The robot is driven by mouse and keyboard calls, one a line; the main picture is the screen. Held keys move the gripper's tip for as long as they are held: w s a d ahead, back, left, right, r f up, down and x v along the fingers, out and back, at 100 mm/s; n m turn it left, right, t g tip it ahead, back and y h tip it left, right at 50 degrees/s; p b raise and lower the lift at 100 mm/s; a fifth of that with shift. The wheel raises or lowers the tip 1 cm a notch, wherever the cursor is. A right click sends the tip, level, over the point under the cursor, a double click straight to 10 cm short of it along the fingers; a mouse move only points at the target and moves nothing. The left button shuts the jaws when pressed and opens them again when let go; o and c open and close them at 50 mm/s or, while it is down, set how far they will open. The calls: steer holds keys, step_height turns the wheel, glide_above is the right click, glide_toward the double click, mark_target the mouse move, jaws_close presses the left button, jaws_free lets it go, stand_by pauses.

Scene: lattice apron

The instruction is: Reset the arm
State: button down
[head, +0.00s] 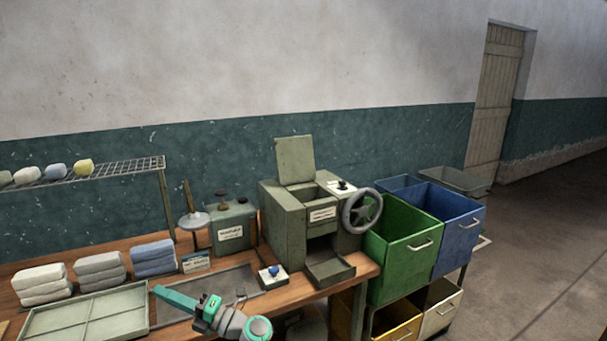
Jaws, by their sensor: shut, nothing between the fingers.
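My arm shows at the bottom centre of the head view, with grey and teal joints. My gripper (157,290) is the long teal end that points left. It is shut and empty, above the front of the wooden bench, between the divided tray (85,312) and the dark recessed panel (222,283). Nothing is seen touching it. The rest of my arm is cut off by the lower edge.
A green press (285,225) with a handwheel (362,211) stands right of centre. A blue-knobbed box (273,277) lies nearby. Folded cloth stacks (100,270) and a wire rack (110,169) are left. Green (400,250) and blue (458,228) bins stand right.

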steer(key=s+d+f+m+t+h, duration=0.85)
steer(key=s+d+m, duration=0.25)
steer(key=s+m, duration=0.3)
steer(key=s+d+f+m+t+h, duration=0.7)
steer(key=s+d+f+m+t, duration=0.25)
steer(key=s+m, duration=0.45)
steer(key=s+d+m+g+h, duration=0.3)
steer(key=s+d, duration=0.4)
steer(key=s, duration=0.3)
steer(key=s+d+f+m+g+h, duration=0.1)
steer(key=s+d+m+g+h, duration=0.2)
steer(key=s+d, duration=0.4)
steer(key=s+m+g, duration=0.1)
steer(key=s+m, duration=0.1)
steer(key=s, duration=0.2)
steer(key=shift+s+d+f, duration=0.25)
steer(key=shift+d+f, duration=0.05)
steer(key=shift+d, duration=0.05)
steer(key=shift+s, duration=0.1)
